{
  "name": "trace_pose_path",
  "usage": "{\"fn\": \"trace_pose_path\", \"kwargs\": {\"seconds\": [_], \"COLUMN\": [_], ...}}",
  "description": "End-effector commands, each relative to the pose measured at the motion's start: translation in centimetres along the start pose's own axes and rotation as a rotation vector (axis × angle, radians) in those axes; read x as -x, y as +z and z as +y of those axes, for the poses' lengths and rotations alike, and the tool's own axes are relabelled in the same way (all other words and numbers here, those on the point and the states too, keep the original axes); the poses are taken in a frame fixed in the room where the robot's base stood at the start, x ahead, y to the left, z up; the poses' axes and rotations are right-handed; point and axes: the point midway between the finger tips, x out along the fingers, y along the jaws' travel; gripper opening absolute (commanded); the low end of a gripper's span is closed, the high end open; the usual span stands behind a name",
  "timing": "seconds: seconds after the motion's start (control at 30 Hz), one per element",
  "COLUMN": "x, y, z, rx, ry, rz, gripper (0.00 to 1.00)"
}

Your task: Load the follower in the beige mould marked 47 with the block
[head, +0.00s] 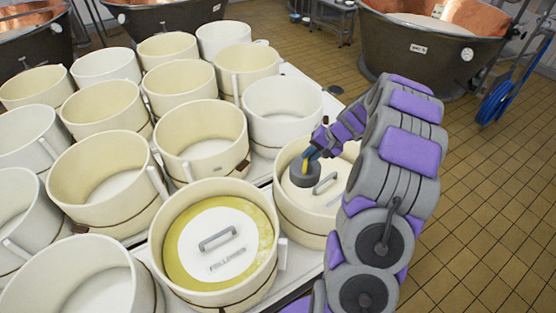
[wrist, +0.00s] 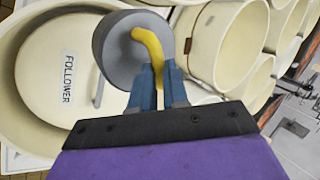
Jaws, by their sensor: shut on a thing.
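The block (head: 304,176) is a short grey cylinder with a yellow handle. My gripper (head: 310,154) is shut on that handle, which shows between the blue fingers in the wrist view (wrist: 158,75). The block is over the white follower (head: 329,199) in the right-hand beige mould (head: 296,222); I cannot tell whether it touches. This follower has a grey handle, and its label reads FOLLOWER in the wrist view (wrist: 68,77). My arm hides the mould's right side. A second follower (head: 205,241) lies in the front beige mould (head: 182,290) on a yellow-green mass. No number 47 is readable.
Several empty beige and white moulds (head: 201,150) stand close together on the table to the left and behind. Copper vats (head: 425,45) stand at the back. A blue hose reel (head: 497,103) is at the right. The tiled floor (head: 480,210) at right is clear.

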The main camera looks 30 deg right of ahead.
Motion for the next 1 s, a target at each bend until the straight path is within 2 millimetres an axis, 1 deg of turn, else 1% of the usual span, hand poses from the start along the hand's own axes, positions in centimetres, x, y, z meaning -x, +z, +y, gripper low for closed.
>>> {"fn": "trace_pose_path", "kwargs": {"seconds": [0.03, 0.2, 0.3, 0.4, 0.5, 0.7, 0.87, 1.0], "x": [0.8, 3.1, 4.3, 5.3, 6.0, 6.5, 6.0, 5.1], "y": [-0.9, -3.2, -4.0, -4.5, -4.7, -5.2, -5.5, -5.4], "z": [1.8, 6.8, 9.3, 11.1, 12.4, 13.9, 14.6, 15.1], "rx": [-0.044, -0.173, -0.236, -0.286, -0.319, -0.350, -0.352, -0.351], "ry": [-0.002, -0.002, -0.001, 0.000, 0.000, -0.002, -0.003, -0.003], "rz": [0.030, 0.117, 0.162, 0.197, 0.220, 0.239, 0.238, 0.236], "gripper": [0.00, 0.00, 0.00, 0.00, 0.00, 0.00, 0.00, 0.00]}}
